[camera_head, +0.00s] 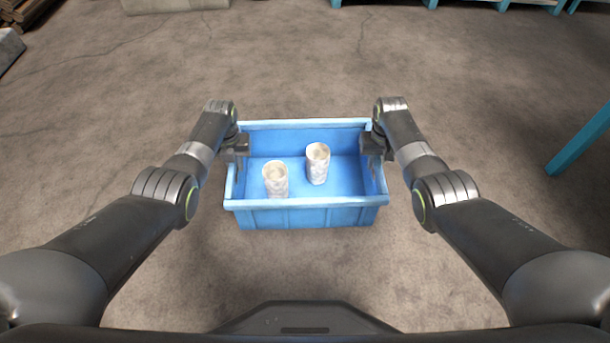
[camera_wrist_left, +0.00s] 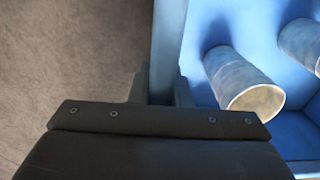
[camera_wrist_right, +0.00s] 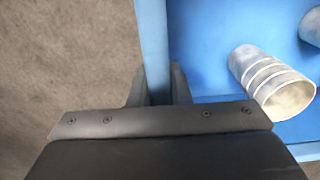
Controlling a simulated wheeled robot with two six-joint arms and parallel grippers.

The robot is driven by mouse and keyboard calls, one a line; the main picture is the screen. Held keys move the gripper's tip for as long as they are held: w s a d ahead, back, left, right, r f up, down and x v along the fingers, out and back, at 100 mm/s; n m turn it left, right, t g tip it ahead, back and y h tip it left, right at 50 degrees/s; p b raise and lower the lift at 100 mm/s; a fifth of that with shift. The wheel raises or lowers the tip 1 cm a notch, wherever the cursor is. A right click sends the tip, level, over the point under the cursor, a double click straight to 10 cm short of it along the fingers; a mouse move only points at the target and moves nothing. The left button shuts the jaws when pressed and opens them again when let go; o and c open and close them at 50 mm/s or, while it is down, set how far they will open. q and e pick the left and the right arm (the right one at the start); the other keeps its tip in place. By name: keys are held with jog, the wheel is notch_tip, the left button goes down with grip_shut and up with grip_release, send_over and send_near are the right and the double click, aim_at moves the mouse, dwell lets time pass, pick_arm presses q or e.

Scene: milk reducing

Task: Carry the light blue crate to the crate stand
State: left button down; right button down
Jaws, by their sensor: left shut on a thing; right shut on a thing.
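The light blue crate (camera_head: 308,217) is in the middle of the head view, held between my two arms. Two whitish cylindrical containers stand inside it, one at the left (camera_head: 276,180) and one nearer the middle (camera_head: 317,164). My left gripper (camera_head: 240,154) is shut on the crate's left wall, which also shows between the fingers in the left wrist view (camera_wrist_left: 168,45). My right gripper (camera_head: 372,152) is shut on the right wall, seen between the fingers in the right wrist view (camera_wrist_right: 153,45). The fingertips are partly hidden. I cannot tell the crate's height above the floor.
Bare grey-brown floor (camera_head: 290,65) surrounds the crate. A blue bar (camera_head: 580,142) stands at the right edge. Blue legs of furniture (camera_head: 430,3) show at the top right. A pale block (camera_head: 175,5) is at the top left, with wooden pieces (camera_head: 22,12) in the corner.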

pick_arm(q)
jog(key=shift+r, duration=0.25)
pick_arm(e)
jog(key=shift+r, duration=0.25)
